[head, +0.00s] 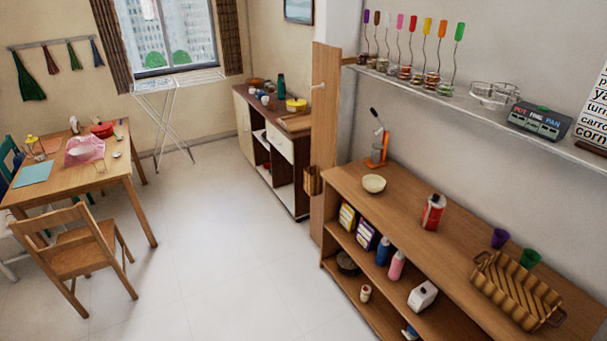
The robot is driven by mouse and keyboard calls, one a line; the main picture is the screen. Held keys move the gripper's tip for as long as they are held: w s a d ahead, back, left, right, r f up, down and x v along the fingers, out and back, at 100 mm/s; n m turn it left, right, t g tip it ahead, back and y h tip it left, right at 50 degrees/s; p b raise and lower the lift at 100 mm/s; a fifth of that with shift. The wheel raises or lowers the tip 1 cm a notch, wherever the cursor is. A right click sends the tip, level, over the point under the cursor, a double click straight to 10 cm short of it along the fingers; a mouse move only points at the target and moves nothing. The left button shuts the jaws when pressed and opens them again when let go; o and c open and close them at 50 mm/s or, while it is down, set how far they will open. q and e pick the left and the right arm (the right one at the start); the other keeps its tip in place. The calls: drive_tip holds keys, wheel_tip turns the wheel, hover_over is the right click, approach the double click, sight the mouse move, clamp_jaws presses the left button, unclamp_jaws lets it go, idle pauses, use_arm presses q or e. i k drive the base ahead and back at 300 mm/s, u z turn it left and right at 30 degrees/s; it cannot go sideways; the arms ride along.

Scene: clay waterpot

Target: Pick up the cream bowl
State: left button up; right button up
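A small cream bowl (374,184) stands upright on the top of the wooden shelf unit (455,245) at the right. It sits near the unit's far left end, close to the front edge. It looks empty, and nothing touches it. Another pale bowl (79,149) is on a pink cloth on the dining table at the left. Neither of my grippers is in view.
Farther right are purple and green cups and a wicker basket (517,290). A chair (82,250) stands left. The middle floor is clear.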

sight(373, 183)
drive_tip(key=u, duration=0.7)
drive_tip(key=i, duration=2.45)
drive_tip(key=z, duration=0.6)
